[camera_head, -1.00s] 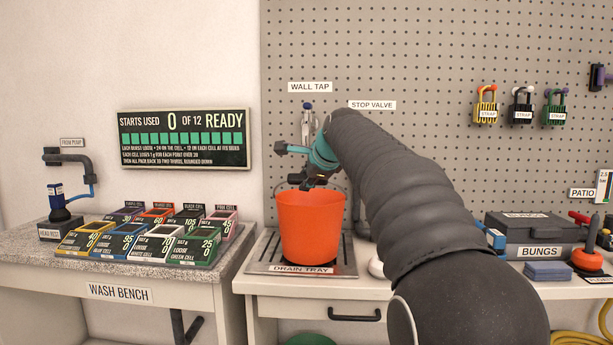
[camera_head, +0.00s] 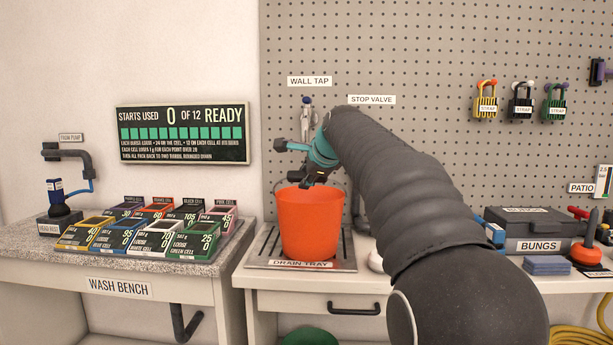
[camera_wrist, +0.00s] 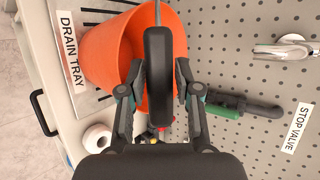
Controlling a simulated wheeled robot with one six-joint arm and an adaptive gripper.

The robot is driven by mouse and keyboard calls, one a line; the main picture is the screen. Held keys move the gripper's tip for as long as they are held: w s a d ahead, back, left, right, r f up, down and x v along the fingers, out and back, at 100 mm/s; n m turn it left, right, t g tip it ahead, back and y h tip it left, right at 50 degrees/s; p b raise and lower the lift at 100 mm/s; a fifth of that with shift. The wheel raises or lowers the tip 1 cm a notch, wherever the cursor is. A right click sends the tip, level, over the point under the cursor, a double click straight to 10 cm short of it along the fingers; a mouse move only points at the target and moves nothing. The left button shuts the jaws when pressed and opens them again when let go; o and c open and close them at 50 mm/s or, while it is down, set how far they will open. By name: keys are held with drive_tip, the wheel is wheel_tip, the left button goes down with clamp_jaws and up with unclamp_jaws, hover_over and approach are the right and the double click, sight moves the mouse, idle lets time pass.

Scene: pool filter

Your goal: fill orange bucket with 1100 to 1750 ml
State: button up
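The orange bucket (camera_head: 310,228) stands upright on the drain tray (camera_head: 255,262) below the wall tap (camera_head: 306,118). My gripper (camera_head: 312,178) is just above the bucket's rim. In the wrist view my gripper (camera_wrist: 159,85) has its fingers spread on either side of a dark rounded bar (camera_wrist: 158,60), which looks like the bucket's handle grip. Small gaps seem to show beside it. The bucket (camera_wrist: 110,50) is behind it at upper left. The bucket's inside is mostly hidden, so I cannot tell its water level. A green-handled valve (camera_wrist: 235,107) shows near the stop valve label.
The wash bench (camera_head: 60,228) at left holds several labelled cells. A white roll (camera_wrist: 97,138) lies beside the tray. A dark bungs case (camera_head: 530,225) and blue pads (camera_head: 547,265) are at right. The pegboard (camera_head: 420,60) closes off the back.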

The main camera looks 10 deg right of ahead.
drive_tip(key=shift+o, duration=1.2)
drive_tip(key=shift+s, duration=0.1)
